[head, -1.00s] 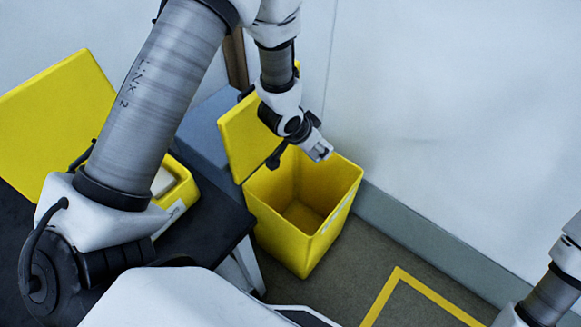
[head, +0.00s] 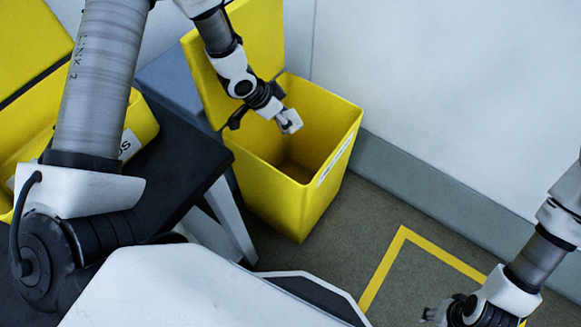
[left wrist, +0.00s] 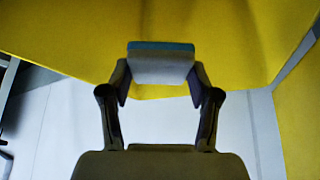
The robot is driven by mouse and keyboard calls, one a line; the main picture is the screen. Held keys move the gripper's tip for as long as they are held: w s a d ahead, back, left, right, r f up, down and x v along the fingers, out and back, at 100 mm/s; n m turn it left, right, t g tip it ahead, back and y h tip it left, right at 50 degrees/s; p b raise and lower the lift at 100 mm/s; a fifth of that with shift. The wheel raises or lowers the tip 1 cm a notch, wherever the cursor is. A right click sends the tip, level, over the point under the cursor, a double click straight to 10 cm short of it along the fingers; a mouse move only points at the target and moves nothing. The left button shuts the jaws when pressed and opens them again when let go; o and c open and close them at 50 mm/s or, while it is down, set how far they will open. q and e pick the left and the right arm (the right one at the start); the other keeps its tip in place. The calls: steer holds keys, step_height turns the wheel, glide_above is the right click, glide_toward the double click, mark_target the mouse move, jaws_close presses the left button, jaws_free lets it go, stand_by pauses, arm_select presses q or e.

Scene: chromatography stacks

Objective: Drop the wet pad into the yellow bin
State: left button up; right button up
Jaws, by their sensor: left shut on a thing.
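The yellow bin (head: 275,187) stands on the floor at the middle of the head view, its lid (head: 255,40) tipped back and its mouth open. My left gripper (head: 291,122) shows against the bin's mouth, and its exact height there is unclear. In the left wrist view its fingers (left wrist: 160,85) are shut on the pad (left wrist: 161,66), a small pale grey block with a blue top edge. In the head view the pad is hard to tell from the pale fingertips. My right gripper (head: 438,314) is low at the right, too small to read.
A second yellow container (head: 142,122) with a white label and raised lid sits on a dark table (head: 175,185) at left. A pale wall (head: 440,90) rises behind the bin. Yellow tape (head: 385,262) marks the floor, which is clear right of the bin.

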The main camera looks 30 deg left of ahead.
arm_select(q)
steer(key=o, duration=0.9)
steer(key=shift+r, duration=0.15)
steer(key=v, duration=0.7)
steer(key=shift+s+r, duration=0.1)
